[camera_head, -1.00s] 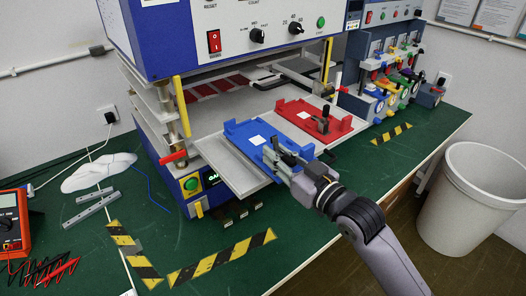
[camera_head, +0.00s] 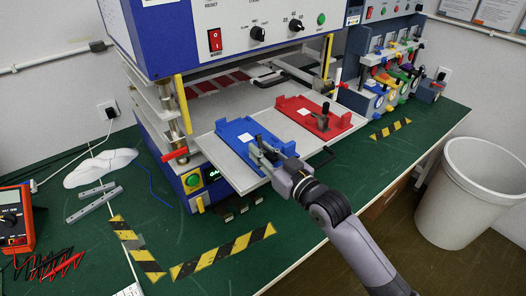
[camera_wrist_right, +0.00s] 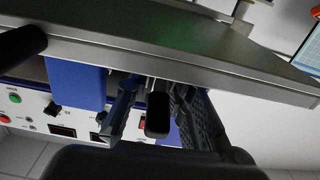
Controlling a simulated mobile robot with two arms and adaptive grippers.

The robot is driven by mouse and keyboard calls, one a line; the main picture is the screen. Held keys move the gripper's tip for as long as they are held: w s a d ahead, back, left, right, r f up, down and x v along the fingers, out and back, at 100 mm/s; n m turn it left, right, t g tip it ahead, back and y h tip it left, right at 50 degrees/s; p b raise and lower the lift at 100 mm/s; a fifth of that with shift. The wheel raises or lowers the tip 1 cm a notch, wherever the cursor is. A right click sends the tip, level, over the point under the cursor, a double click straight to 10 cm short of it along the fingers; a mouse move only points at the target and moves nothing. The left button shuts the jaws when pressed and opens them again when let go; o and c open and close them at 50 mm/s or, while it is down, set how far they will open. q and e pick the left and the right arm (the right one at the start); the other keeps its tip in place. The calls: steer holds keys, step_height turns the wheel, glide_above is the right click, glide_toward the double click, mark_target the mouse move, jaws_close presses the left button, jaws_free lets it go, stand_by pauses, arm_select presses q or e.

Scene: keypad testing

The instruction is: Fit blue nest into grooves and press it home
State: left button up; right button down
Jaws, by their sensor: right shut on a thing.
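The blue nest (camera_head: 232,130) lies on the left part of the grey pull-out tray (camera_head: 215,158), beside the red nest (camera_head: 335,125). My right gripper (camera_head: 264,151) is at the blue nest's near end and is shut on its dark handle. In the right wrist view the dark handle (camera_wrist_right: 157,115) shows between the fingers, with a blue part (camera_wrist_right: 75,84) of the nest to the left. The gripper hides the near end of the nest. I cannot tell how its underside meets the grooves. My left gripper is not in view.
The tray sticks out of the blue and white press (camera_head: 160,40). Small coloured fixtures (camera_head: 385,80) stand at the right. An orange multimeter (camera_head: 15,215) and red leads are at the left. Striped tape (camera_head: 225,250) marks the green bench. A white bin (camera_head: 480,195) stands right of the bench.

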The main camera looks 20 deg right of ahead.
steer(key=c, duration=1.4)
jaws_free()
steer(key=shift+f, duration=0.1)
steer(key=shift+r, duration=0.2)
steer(key=shift+s+d+f, duration=0.15)
steer(key=shift+s, duration=0.15)
steer(key=b+v, duration=0.2)
steer(key=v, duration=0.9)
steer(key=shift+s, duration=0.25)
